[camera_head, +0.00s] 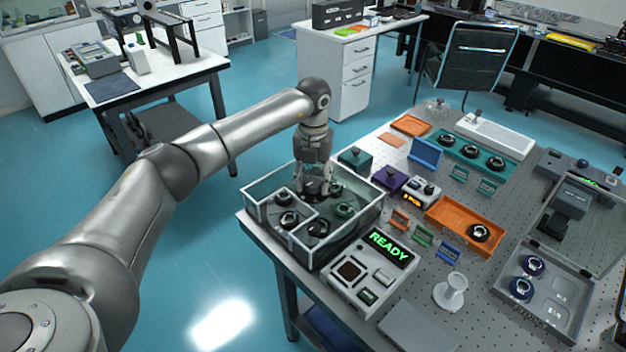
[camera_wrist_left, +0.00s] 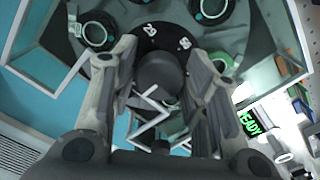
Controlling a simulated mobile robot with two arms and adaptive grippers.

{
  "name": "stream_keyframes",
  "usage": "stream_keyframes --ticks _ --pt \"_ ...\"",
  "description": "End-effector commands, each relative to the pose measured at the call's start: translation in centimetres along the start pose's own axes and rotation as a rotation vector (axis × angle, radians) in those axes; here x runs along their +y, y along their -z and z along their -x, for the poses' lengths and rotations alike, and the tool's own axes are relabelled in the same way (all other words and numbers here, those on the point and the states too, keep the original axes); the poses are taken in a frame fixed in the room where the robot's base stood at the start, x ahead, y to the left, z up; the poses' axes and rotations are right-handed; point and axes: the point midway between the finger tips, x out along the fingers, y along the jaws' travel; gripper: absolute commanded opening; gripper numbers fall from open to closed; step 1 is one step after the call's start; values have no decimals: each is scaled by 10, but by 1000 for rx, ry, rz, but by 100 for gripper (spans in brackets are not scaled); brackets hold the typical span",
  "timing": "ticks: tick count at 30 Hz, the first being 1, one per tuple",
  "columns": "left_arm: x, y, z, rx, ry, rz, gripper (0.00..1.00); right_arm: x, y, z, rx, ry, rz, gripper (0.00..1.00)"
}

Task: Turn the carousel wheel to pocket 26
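The carousel wheel (camera_head: 318,226) is a dark disc inside a clear-walled box (camera_head: 262,185). Several ring-shaped parts sit around it, one of them green-rimmed (camera_head: 344,210). My left gripper (camera_head: 314,190) points down into the box over the wheel's middle. In the left wrist view, its fingers (camera_wrist_left: 160,62) stand on either side of a dark round knob (camera_wrist_left: 162,76) at the wheel's centre. They look apart, with small gaps beside the knob. My right gripper is not in view.
A control box (camera_head: 366,275) with a green READY display (camera_head: 389,247) stands at the front of the optical table (camera_head: 470,275). Orange trays (camera_head: 465,226), a purple box (camera_head: 388,181) and a white stand (camera_head: 450,291) crowd the area to the right.

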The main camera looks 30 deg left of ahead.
Motion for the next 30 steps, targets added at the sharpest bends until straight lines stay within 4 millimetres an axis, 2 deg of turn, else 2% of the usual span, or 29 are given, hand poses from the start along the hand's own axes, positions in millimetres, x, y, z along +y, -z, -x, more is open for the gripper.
stream_keyframes --ticks 3,14,17,24,30 --pt "0 1 -1 3 -1 -1 58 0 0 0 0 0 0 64" --pt "0 1 4 4 -1 -4 58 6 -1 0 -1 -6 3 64" --pt "-1 0 17 1 1 -4 58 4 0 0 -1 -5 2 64" --pt "0 0 68 0 1 -3 58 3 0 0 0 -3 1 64" --pt "0 0 103 2 0 -3 58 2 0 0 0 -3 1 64"
